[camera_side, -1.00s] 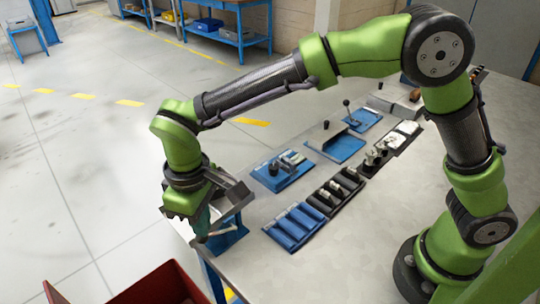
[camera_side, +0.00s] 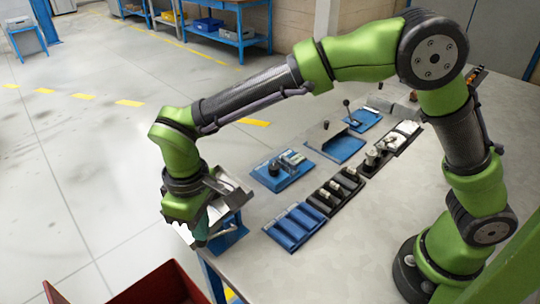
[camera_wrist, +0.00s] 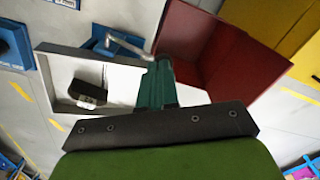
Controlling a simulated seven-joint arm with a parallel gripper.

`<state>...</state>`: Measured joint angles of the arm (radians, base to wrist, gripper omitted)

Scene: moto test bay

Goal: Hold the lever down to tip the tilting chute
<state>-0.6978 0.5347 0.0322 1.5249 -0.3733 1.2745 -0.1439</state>
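The tilting chute is a pale grey tray (camera_side: 236,188) on a blue base (camera_side: 232,238) at the table's near left corner. It is tilted, and partly hidden by my gripper in the side view. In the wrist view the chute (camera_wrist: 58,62) holds a black block with a white face (camera_wrist: 88,92). The lever, a bent metal rod (camera_wrist: 125,43), reaches from the blue base towards my fingertips. My gripper (camera_side: 203,236) points down beside the chute. Its teal fingers (camera_wrist: 160,72) appear together, at the lever's end; I cannot tell whether they touch it.
A red bin (camera_side: 165,284) stands below the table edge near the chute; it also shows in the wrist view (camera_wrist: 220,55). A blue slotted tray (camera_side: 294,227), a black tray (camera_side: 334,191) and other blue fixtures (camera_side: 283,172) line the table. The table's front middle is clear.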

